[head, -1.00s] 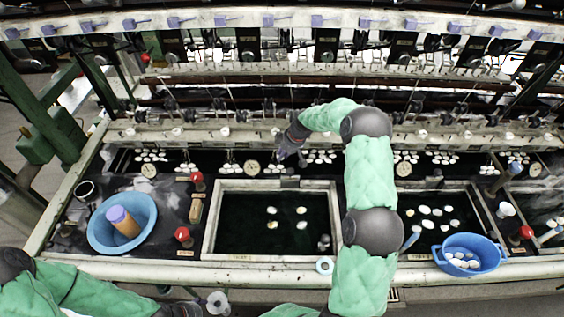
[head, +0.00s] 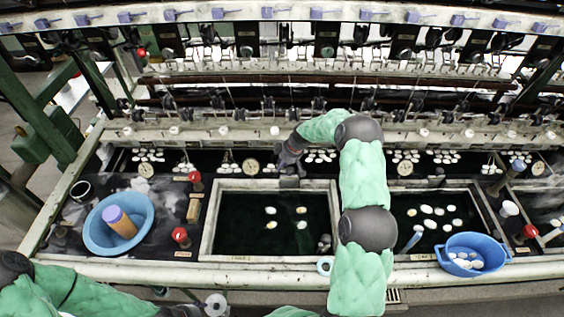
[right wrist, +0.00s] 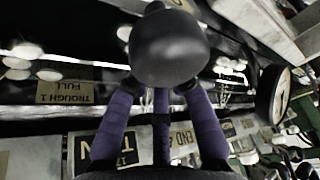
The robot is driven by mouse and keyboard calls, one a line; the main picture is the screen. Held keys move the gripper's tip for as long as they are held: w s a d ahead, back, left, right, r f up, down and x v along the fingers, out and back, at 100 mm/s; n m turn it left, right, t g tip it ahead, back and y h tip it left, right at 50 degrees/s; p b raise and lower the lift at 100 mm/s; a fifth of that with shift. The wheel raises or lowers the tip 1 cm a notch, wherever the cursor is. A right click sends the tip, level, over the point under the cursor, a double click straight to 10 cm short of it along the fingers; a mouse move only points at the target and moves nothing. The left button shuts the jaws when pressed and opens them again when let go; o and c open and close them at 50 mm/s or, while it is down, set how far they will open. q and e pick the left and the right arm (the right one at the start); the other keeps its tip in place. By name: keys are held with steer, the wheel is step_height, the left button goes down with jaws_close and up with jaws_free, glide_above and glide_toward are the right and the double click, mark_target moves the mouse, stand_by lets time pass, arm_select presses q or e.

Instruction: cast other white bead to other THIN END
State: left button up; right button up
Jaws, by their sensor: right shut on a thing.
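My right gripper (head: 290,163) is over the back rim of the middle basin (head: 208,225), near a round gauge (head: 250,167). In the right wrist view its purple fingers (right wrist: 160,105) are closed on a dark grey rounded thing (right wrist: 165,48), in shadow; its true colour is unclear. Below the fingers in that view are label plates, one reading "END" (right wrist: 183,138) and one partly covered (right wrist: 112,148). White oval beads (head: 271,210) float in the middle basin; more lie in clusters on the back ledge (head: 320,155). My left gripper (head: 180,311) shows only partly at the bottom edge.
A blue bowl (head: 92,236) holding a purple-topped cylinder (head: 119,222) stands at the left. A blue basket (head: 487,247) with white ovals sits at the right front. Red knobs (head: 180,235) stand beside the basins. A "TROUGH 1 FULL" plate (right wrist: 64,92) shows in the wrist view.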

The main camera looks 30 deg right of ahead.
steer(key=o, duration=0.7)
steer(key=shift+o, duration=0.2)
steer(key=v, duration=1.2)
